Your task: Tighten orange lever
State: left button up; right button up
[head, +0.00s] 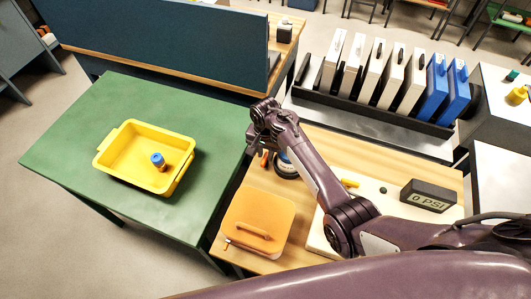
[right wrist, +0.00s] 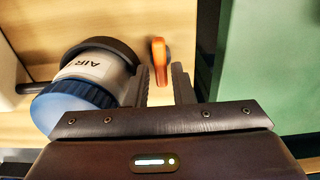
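The orange lever (right wrist: 159,55) stands out from the wooden bench beside a round air fitting (right wrist: 85,72) with a blue cap and a label reading AIR. In the head view a little of the lever (head: 264,159) shows below my right gripper (head: 261,146), with the fitting (head: 286,166) just right of it. In the right wrist view my right gripper (right wrist: 161,72) is open. Its two fingers point toward the lever, which lies in line with the gap between them. I cannot tell whether they touch it. My left gripper is not in view.
A gauge (head: 428,196) reads 0 PSI on the right of the bench. An orange lid-like panel with a handle (head: 258,220) lies in front. A yellow bin (head: 130,171) holding a blue-capped jar (head: 158,161) stands on the green table (head: 90,110). Several upright cases fill a rack (head: 370,121) behind.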

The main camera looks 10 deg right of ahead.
jog(key=shift+w+f, duration=0.1)
jog(key=shift+f, duration=0.6)
grip_shut()
